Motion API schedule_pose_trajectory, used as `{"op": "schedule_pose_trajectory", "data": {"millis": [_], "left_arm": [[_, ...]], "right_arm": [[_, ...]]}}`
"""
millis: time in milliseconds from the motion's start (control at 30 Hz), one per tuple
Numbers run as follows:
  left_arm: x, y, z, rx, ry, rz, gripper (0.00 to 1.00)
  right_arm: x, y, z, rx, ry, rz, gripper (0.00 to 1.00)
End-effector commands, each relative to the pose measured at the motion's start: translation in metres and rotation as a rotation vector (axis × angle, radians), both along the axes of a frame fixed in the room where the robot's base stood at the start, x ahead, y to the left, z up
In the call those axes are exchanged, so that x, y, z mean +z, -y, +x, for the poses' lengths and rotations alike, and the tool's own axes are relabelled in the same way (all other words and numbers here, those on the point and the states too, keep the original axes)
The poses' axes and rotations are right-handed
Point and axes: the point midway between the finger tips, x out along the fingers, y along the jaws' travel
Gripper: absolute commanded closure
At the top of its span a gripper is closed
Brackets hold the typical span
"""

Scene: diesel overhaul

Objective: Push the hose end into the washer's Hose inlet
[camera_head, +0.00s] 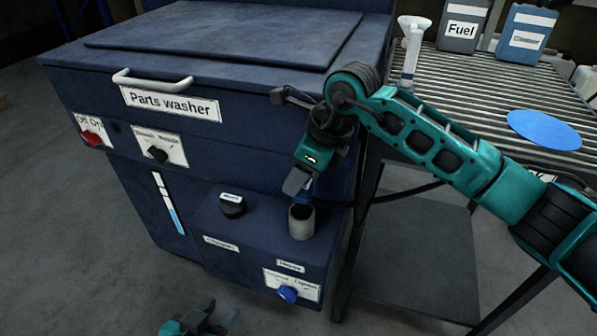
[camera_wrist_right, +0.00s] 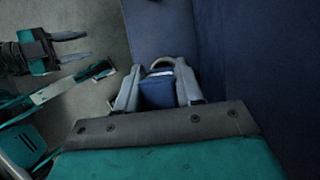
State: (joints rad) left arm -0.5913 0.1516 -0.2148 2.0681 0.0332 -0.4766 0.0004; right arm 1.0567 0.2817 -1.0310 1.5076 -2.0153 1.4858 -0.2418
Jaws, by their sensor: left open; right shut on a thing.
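The parts washer (camera_head: 190,75) is a dark blue cabinet. Its Hose inlet (camera_head: 301,225) is a short grey upright tube on the low front ledge, above the "Hose" label. My right gripper (camera_head: 298,186) points down over it, shut on the blue hose end (camera_wrist_right: 160,93). The hose end is at the inlet's mouth; how far it is inside, if at all, I cannot tell. In the right wrist view the inlet's rim (camera_wrist_right: 163,62) shows just beyond the hose end, partly hidden. My left gripper (camera_head: 222,318) is open and empty, low in front of the washer.
A black cap (camera_head: 232,205) sits on the ledge left of the inlet. A blue valve knob (camera_head: 288,293) is below. A dark hose (camera_head: 405,192) runs off right. Floor at left is clear.

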Motion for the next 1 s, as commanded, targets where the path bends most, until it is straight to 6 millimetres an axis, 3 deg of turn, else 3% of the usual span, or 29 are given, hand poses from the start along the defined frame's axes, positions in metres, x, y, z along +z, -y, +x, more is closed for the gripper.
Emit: {"op": "schedule_pose_trajectory", "data": {"millis": [1000], "left_arm": [[-0.020,0.003,0.000,-0.002,-0.006,-0.006,0.57]], "right_arm": [[-0.029,0.000,0.000,0.001,0.002,0.002,1.00]]}}
